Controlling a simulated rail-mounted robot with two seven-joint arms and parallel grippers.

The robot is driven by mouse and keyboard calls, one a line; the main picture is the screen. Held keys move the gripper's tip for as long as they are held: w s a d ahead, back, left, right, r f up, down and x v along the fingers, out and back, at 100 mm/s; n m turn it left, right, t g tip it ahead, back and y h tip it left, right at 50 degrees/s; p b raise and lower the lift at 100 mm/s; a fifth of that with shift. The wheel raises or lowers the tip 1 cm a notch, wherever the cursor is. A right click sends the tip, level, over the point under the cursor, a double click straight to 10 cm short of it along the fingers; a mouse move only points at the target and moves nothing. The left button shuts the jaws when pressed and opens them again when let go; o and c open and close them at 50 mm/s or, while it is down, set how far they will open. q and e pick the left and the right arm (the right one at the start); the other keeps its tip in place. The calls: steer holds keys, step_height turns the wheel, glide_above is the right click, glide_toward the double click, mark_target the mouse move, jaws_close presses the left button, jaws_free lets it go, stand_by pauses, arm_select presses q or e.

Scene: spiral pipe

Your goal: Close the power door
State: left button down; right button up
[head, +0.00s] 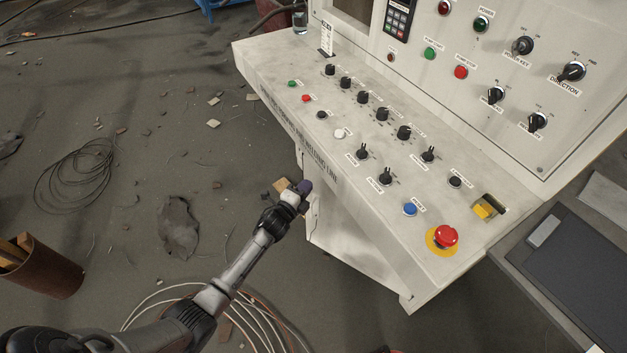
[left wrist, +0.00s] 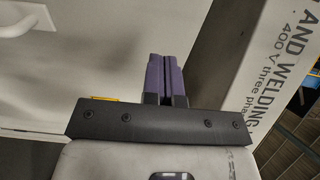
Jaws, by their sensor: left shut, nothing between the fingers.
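The white control cabinet (head: 350,245) stands under the sloping console, right of my left gripper (head: 304,188). A narrow pale panel edge (head: 312,215) shows beside the gripper at the cabinet's left side; I cannot tell for sure that it is the power door. In the left wrist view, a pale flat panel (left wrist: 60,55) with a white handle (left wrist: 32,15) lies at the left, probably the door. My left gripper's purple fingers (left wrist: 166,75) are shut and empty in front of pale surfaces; contact cannot be told. How far the door stands open is unclear. My right gripper is not in view.
The console (head: 285,75) carries several knobs and a red emergency button (head: 446,237). A lettered white panel (left wrist: 285,60) stands right of the fingers. Cables (head: 255,315) lie on the floor below my arm; a rusty pipe (head: 45,270) stands at the left.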

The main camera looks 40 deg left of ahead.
arm_select(q)
steer(key=w+b, duration=0.1)
steer(key=w, duration=0.3)
steer(key=shift+w+a+b, duration=0.2)
steer(key=shift+w+b, duration=0.15)
